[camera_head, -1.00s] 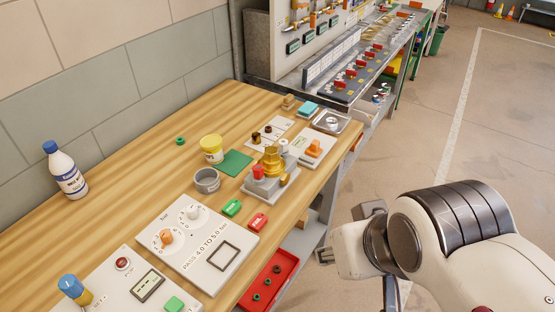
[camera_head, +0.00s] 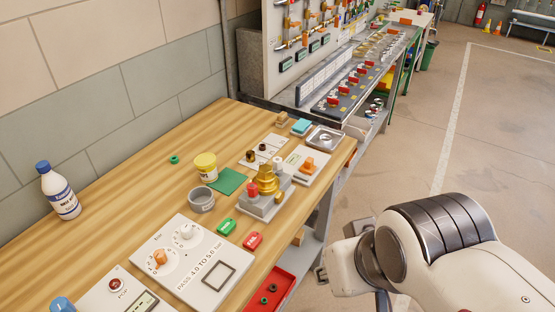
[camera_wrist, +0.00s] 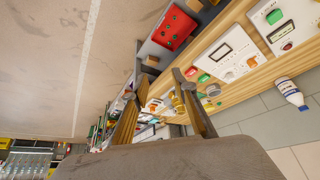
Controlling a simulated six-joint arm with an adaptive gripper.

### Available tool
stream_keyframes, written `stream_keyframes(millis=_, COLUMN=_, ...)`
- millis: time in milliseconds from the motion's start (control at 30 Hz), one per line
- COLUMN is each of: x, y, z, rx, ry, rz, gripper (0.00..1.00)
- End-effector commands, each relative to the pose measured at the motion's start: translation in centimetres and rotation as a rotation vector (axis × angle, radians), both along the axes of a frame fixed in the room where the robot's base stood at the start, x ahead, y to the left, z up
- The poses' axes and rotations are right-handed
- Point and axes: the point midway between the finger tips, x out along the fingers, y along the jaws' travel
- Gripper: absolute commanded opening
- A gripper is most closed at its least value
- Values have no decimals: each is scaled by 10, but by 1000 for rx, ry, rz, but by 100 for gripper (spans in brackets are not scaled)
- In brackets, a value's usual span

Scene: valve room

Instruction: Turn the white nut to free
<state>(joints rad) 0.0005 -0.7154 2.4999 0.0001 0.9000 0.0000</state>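A brass valve (camera_head: 266,178) with a red cap (camera_head: 252,190) stands on a grey block on the wooden bench in the head view. A small white nut-like part (camera_head: 276,164) shows just behind the brass body, partly hidden by it. Its shape is too small to make out. My gripper (camera_wrist: 158,85) is open in the wrist view, with its two fingers apart and nothing held between them.
A panel with white and orange knobs (camera_head: 205,262), a grey cup (camera_head: 201,199), a yellow tub (camera_head: 205,166) and a white bottle (camera_head: 60,191) stand on the bench (camera_head: 120,195). A red tray (camera_head: 270,288) lies below its edge.

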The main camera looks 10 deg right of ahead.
Motion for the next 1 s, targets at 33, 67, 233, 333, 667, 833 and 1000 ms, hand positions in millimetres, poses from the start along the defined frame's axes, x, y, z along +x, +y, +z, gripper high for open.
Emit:
stream_keyframes(millis=33, x=1, y=0, z=-4, rx=0, ry=18, rz=0, gripper=27)
stream_keyframes(millis=67, x=2, y=0, z=-6, rx=0, ry=29, rz=-1, gripper=27)
stream_keyframes(millis=233, x=13, y=0, z=-13, rx=0, ry=83, rz=-1, gripper=27)
stream_keyframes(millis=333, x=24, y=-1, z=-15, rx=0, ry=111, rz=-2, gripper=27)
stream_keyframes(millis=667, x=68, y=-1, z=-18, rx=1, ry=174, rz=-3, gripper=27)
stream_keyframes(millis=833, x=95, y=-1, z=-20, rx=1, ry=196, rz=-4, gripper=27)
stream_keyframes(millis=1000, x=125, y=-2, z=-23, rx=1, ry=212, rz=-4, gripper=27)
